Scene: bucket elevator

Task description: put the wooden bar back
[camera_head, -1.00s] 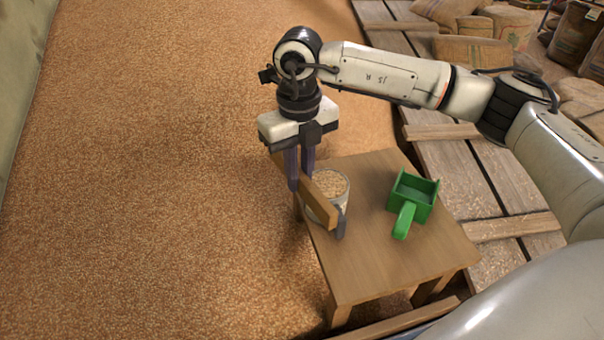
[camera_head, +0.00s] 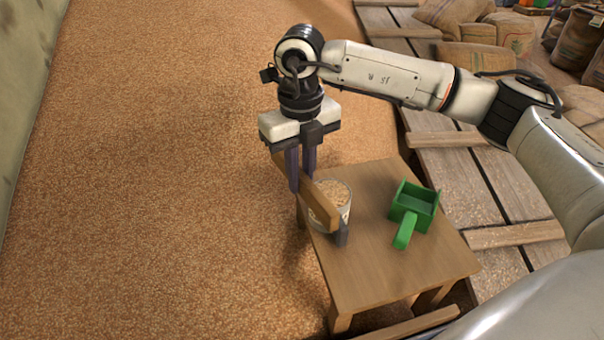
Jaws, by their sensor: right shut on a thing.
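The wooden bar (camera_head: 319,206) is a short tan plank with a dark grey piece at its near end. My right gripper (camera_head: 301,182) points down and is shut on the bar near its far part. The bar is held level or nearly so, at the left edge of the small table, in front of a round container of grain (camera_head: 340,193) that it partly hides. I cannot tell whether the bar touches the container or the table. My left gripper is not in view.
The small wooden table (camera_head: 375,270) also carries a green scoop (camera_head: 413,211) with its handle toward me. Loose grain (camera_head: 150,200) covers the floor at left. Sacks (camera_head: 475,55) and wooden planks (camera_head: 455,165) lie at right and behind.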

